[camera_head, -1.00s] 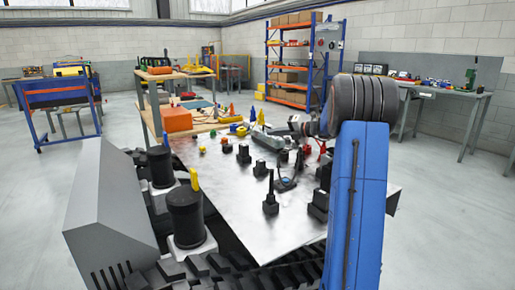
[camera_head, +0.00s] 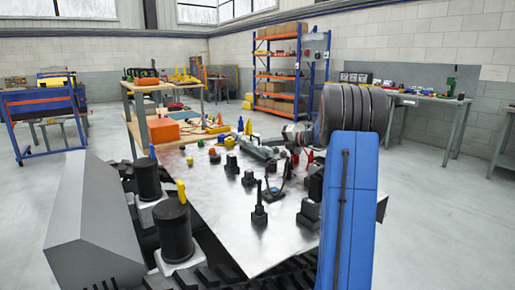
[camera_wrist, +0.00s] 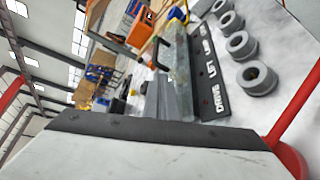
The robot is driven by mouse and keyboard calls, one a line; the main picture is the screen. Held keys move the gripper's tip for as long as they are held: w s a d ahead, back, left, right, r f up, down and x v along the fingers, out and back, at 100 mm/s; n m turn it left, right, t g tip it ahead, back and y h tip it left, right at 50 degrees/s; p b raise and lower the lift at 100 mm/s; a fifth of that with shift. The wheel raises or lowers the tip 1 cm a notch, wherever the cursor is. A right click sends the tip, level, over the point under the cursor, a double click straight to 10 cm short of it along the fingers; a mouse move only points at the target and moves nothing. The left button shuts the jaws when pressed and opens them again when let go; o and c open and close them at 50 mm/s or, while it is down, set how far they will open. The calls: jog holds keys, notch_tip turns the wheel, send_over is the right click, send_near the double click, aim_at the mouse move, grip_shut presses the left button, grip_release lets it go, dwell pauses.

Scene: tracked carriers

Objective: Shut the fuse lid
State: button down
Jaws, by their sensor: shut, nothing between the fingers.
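A grey, see-through-looking block (camera_head: 262,152) stands on the metal deck, just left of my gripper. In the wrist view a grey, ridged panel (camera_wrist: 176,75) stands beside a black strip (camera_wrist: 206,75) lettered DRIVE and LIFT; I cannot tell for sure whether this panel is the fuse lid, or how far open it is. Several grey round caps (camera_wrist: 241,43) sit beyond the strip. My gripper (camera_head: 290,134) is shut and empty near the block, partly hidden by my wrist. A broad pale surface with a dark edge fills the lower wrist view; I cannot tell what it is.
The metal deck (camera_head: 222,200) carries several black levers and knobs. Two black cylinders (camera_head: 173,232) and a grey sloped housing stand at left. A red rod (camera_wrist: 292,125) crosses the right of the wrist view. Benches and a shelf (camera_head: 280,65) stand behind, with open floor around.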

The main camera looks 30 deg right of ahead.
jog(key=v, duration=1.4)
jog(key=shift+s+r, duration=0.25)
jog(key=shift+s, duration=0.1)
